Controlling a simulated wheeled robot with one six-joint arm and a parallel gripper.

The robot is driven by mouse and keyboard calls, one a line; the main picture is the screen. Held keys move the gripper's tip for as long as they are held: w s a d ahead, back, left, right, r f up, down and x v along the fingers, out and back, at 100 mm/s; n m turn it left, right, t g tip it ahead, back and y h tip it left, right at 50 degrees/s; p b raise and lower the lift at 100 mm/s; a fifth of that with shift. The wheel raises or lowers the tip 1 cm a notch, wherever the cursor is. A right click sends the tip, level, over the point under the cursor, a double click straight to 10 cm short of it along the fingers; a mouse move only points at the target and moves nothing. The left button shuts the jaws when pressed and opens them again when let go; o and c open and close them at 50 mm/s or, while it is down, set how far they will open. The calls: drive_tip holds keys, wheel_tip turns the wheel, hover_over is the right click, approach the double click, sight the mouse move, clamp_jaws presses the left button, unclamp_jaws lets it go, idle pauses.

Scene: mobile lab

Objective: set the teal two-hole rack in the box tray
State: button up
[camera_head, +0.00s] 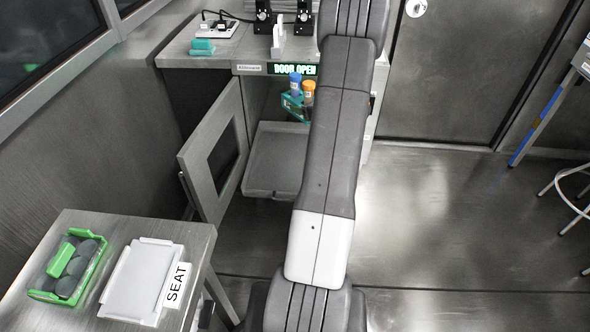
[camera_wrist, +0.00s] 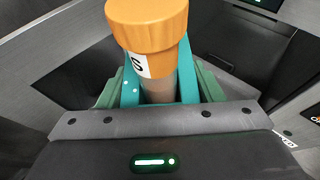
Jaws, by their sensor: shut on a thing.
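The teal two-hole rack (camera_head: 291,106) hangs in front of the open box, above the box tray, partly hidden by my arm. It carries a blue-capped tube (camera_head: 295,84) and an orange-capped tube (camera_head: 308,92). In the wrist view, the orange cap (camera_wrist: 147,25) fills the upper middle and teal rack walls (camera_wrist: 187,75) show beside its tube. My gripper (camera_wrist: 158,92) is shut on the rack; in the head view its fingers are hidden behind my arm. The box tray (camera_head: 262,178) is a flat grey tray, low at the box opening, and its visible part is bare.
The box door (camera_head: 213,150) stands open to the left, beside the tray. A bench at lower left holds a green crate (camera_head: 36,294) of dark round things and a white tray (camera_head: 135,283) by a "SEAT" label.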

sight(281, 179)
drive_tip(key=a+f+n+g+y+b, duration=0.1)
drive_tip(key=a+f+b, duration=0.2)
drive_tip(key=f+b, duration=0.4)
drive_tip(key=w+a+f+n+g+y+b, duration=0.1)
drive_tip(key=f+b, duration=0.7)
drive_tip(key=f, duration=0.8)
drive_tip(key=w+a+f+n+g+y+b, duration=0.1)
drive_tip(key=a+f+b, duration=0.4)
drive_tip(key=f, duration=0.6)
drive_tip(key=shift+a+f+n+g+b, duration=0.4)
drive_tip(key=shift+n+g+b, duration=0.5)
drive_tip(key=shift+b, duration=0.35)
drive_tip(key=shift+r, duration=0.1)
drive_tip(key=o, duration=0.7)
drive_tip(key=shift+f, duration=0.2)
drive_tip(key=o, duration=0.4)
drive_tip(key=shift+r, duration=0.1)
